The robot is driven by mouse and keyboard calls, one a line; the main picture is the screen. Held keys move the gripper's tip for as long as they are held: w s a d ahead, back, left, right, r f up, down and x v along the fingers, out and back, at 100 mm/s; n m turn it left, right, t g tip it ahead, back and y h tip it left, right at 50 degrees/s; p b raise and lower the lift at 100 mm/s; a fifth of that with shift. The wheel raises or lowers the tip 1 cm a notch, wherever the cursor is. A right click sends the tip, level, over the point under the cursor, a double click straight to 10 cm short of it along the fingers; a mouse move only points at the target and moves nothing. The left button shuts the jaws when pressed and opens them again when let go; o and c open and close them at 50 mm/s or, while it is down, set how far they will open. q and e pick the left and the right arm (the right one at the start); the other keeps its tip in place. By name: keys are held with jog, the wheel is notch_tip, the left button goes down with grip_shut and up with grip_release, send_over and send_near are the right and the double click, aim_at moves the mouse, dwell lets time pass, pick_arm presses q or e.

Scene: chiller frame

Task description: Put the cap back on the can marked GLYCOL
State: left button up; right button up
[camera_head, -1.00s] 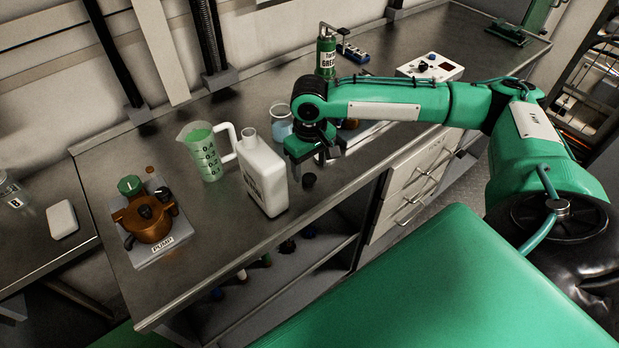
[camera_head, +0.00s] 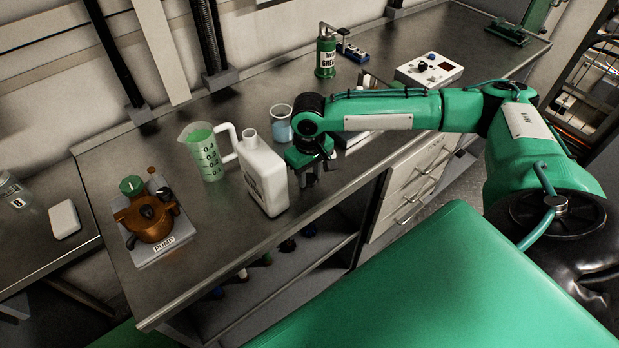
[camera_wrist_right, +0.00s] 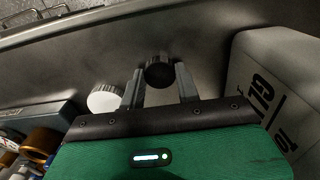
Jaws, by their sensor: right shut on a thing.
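The white GLYCOL can (camera_head: 262,172) stands upright on the bench, its neck (camera_head: 250,137) uncapped. In the right wrist view the can (camera_wrist_right: 275,85) is at the right, with part of its lettering showing. My right gripper (camera_head: 309,181) points down beside the can, on its right. In the right wrist view a black ribbed cap (camera_wrist_right: 159,73) sits between the two fingers of my right gripper (camera_wrist_right: 160,85), which is shut on it. The cap is at bench level; whether it is clear of the bench I cannot tell. My left gripper is not in view.
A green-filled measuring jug (camera_head: 205,155) stands left of the can, and a beaker of blue liquid (camera_head: 281,123) behind my right gripper. A pump (camera_head: 150,215) is at the left. A white round thing (camera_wrist_right: 104,98) lies near the left finger. The bench front edge is close.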

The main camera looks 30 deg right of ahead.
aim_at(309, 178)
jog(key=shift+r, duration=0.15)
notch_tip(309, 178, up, 20)
jog(key=b, duration=0.1)
jog(key=shift+b, duration=0.35)
jog(key=shift+f, duration=0.2)
